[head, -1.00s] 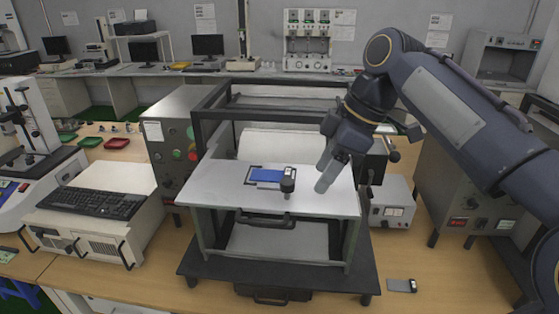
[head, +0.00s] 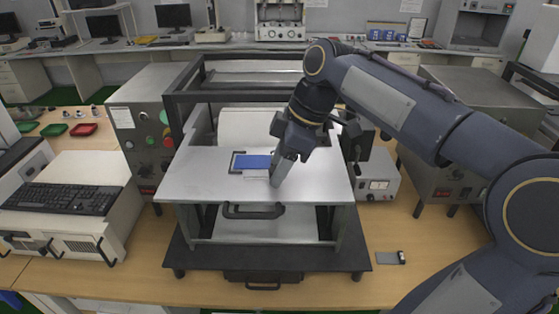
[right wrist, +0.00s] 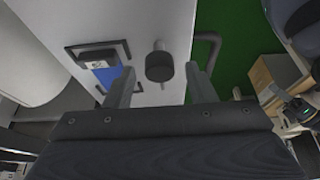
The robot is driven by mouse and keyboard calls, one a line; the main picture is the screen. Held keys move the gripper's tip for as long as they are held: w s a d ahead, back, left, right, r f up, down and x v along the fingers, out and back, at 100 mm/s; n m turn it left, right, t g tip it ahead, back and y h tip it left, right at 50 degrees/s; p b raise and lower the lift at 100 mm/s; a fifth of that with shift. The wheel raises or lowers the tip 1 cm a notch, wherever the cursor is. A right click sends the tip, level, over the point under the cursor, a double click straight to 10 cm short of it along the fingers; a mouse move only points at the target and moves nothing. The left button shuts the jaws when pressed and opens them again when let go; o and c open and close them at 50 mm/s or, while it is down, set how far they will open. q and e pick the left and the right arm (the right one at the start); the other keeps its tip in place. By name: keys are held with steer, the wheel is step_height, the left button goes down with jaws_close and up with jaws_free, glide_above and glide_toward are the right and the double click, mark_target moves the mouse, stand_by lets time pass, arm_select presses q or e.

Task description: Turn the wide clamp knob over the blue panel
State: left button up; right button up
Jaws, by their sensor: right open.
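The blue panel (head: 256,162) lies in a dark frame on the white tabletop of the test stand; it also shows in the right wrist view (right wrist: 107,74). The dark round clamp knob (right wrist: 160,66) stands on a light post beside the panel. My right gripper (head: 280,171) is over the tabletop at the panel's right edge and hides the knob in the head view. In the right wrist view, the fingers of the open gripper (right wrist: 161,80) show to either side of the knob. Contact with it cannot be told. My left gripper is not in view.
The white tabletop (head: 200,185) has a dark handle (head: 253,212) at its front edge. A black frame (head: 245,97) rises behind it. A grey control box (head: 140,115) stands left, a small power unit (head: 378,180) right. A small grey part (head: 390,258) lies on the bench.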

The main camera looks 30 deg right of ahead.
steer(key=shift+c, duration=0.2)
steer(key=c, duration=0.9)
steer(key=shift+m, duration=0.3)
steer(key=m+t+b, duration=0.1)
steer(key=m, duration=0.1)
steer(key=shift+s+f+m+h, duration=0.1)
steer(key=shift+m+h, duration=0.3)
steer(key=m, duration=0.2)
steer(key=m+t+h, duration=0.1)
steer(key=m, duration=0.1)
steer(key=shift+a+h, duration=0.2)
steer(key=shift+h, duration=0.1)
steer(key=m+h, duration=0.1)
steer(key=m, duration=0.2)
steer(key=m+h, duration=0.1)
steer(key=m, duration=0.1)
steer(key=shift+a+m, duration=0.1)
steer(key=shift+m, duration=0.3)
steer(key=m, duration=0.2)
steer(key=m+h, duration=0.1)
steer(key=m, duration=0.1)
steer(key=shift+a+m+g+h, duration=0.1)
steer(key=shift+m+g+h, duration=0.2)
steer(key=shift+m, duration=0.1)
